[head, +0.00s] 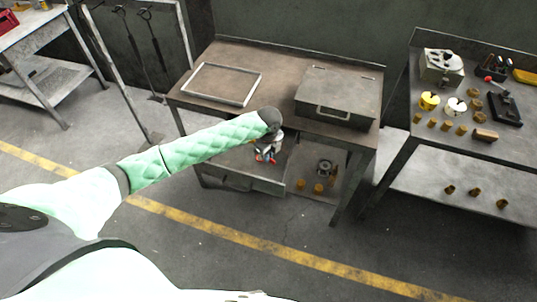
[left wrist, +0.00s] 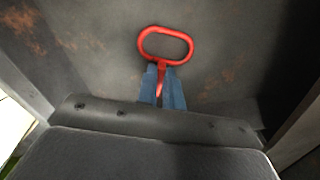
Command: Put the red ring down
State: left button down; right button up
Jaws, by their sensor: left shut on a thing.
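The red ring (left wrist: 162,64) is an oval loop with a short stem. My left gripper (left wrist: 161,90), with blue fingertips, is shut on the stem, and the loop points away from the wrist. In the head view my left gripper (head: 266,153) hangs over the open drawer (head: 236,182) under the brown table, with small red bits of the ring (head: 272,160) showing at its tips. Behind the ring in the left wrist view lies a dark, rust-stained surface (left wrist: 90,50). I cannot tell whether the ring touches it. My right gripper is not in view.
The brown table (head: 285,65) carries a thin metal frame (head: 190,86) and a grey lidded box (head: 335,90) above the drawer. Several brass pieces (head: 318,188) lie on the lower shelf. A bench (head: 440,150) with tools stands at the right. The floor in front is clear.

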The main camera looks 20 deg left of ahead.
pick_arm(q)
jog(key=c, duration=1.5)
grip_release()
jog(key=shift+c, duration=0.2)
jog(key=shift+r, duration=0.5)
notch_tip(320, 180, up, 11)
jog(key=b, duration=0.4)
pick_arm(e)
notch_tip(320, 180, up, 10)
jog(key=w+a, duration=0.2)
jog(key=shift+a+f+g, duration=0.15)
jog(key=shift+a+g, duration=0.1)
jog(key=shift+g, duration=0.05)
pick_arm(q)
jog(key=shift+r, duration=0.1)
